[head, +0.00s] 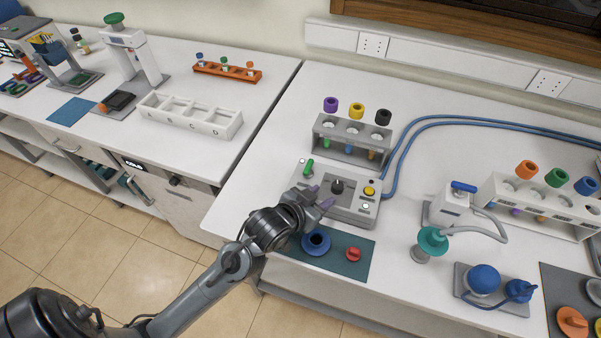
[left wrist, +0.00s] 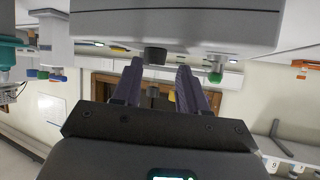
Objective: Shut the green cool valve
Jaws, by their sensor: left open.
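The grey control box (head: 335,211) stands on the right bench. A green lever (head: 308,168) stands at its back left corner, a black knob (head: 337,186) in its middle and a yellow button (head: 369,191) at its right. My left gripper (head: 318,199) is open and empty at the front left of the box, in front of the green lever. In the left wrist view, which looks upside down, the black knob (left wrist: 154,55) shows between the open fingers (left wrist: 160,72), and the green lever (left wrist: 216,75) is to their right. Contact cannot be told. My right gripper is out of view.
A rack (head: 352,152) with capped tubes stands behind the box, with blue hoses (head: 440,119) beside it. A teal mat (head: 340,268) with a blue ring (head: 316,241) and red knob (head: 353,254) lies in front. A teal-topped piece (head: 432,239) stands to the right.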

